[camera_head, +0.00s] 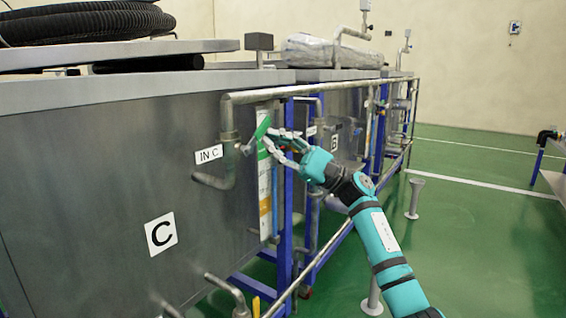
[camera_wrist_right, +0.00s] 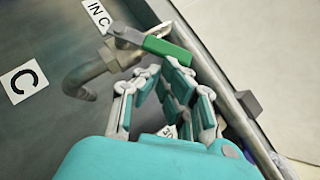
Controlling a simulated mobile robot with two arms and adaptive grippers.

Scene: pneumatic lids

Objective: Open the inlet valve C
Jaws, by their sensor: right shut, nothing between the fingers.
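The inlet valve C has a lever with a green handle (camera_head: 263,129), on a metal pipe (camera_head: 229,150) beside the IN C label (camera_head: 209,154). In the right wrist view the green handle (camera_wrist_right: 167,47) sticks out to the right from the valve body, just beyond my fingertips. My right gripper (camera_head: 269,138) is at the handle, with its fingers shut and nothing between them. In the right wrist view the gripper (camera_wrist_right: 160,70) shows its tips close to the handle's underside; whether they touch it I cannot tell. My left gripper is out of view.
The steel tank wall with a large C label (camera_head: 161,233) stands at the left. A long horizontal rail pipe (camera_head: 330,88) runs above the valve. Blue frame posts (camera_head: 288,190) stand behind my gripper. The green floor (camera_head: 480,230) at the right is mostly clear.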

